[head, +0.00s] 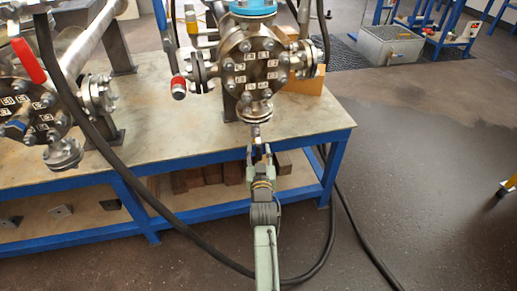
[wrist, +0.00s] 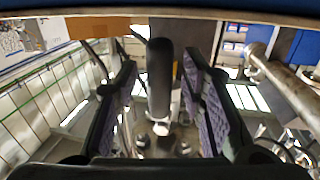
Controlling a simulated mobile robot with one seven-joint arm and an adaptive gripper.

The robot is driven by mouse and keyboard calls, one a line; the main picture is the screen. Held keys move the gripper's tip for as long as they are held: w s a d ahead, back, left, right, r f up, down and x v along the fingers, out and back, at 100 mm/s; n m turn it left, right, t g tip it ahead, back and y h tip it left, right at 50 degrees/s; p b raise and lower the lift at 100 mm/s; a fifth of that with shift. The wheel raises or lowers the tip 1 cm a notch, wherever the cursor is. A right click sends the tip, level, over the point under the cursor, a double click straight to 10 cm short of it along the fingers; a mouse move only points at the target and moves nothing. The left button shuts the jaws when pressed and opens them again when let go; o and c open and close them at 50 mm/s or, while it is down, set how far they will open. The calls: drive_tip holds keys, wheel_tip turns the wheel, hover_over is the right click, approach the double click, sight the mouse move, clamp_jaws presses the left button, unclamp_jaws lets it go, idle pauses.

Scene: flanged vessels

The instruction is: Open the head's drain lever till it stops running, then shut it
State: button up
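The vessel head (head: 253,65), a round flanged plate with bolts and pale tags, stands on the workbench at the upper middle of the head view. A smaller flange (head: 254,110) hangs below it. A short drain lever (head: 255,133) points down from there. My gripper (head: 259,152) is just below and in front of the lever, its fingers pointing up at it. In the wrist view, a black lever grip (wrist: 160,75) stands between my open fingers (wrist: 163,105), with gaps on both sides. No running liquid can be made out. The valve body is mostly hidden.
A second flanged vessel (head: 30,110) with a red lever (head: 28,60) is at left. Another red-handled valve (head: 178,87) is beside the head. A black hose (head: 78,110) loops across the bench front to the floor. The bench (head: 170,135) has blue edges.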

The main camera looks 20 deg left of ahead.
drive_tip(key=shift+c, duration=0.2)
clamp_jaws()
idle(0.6)
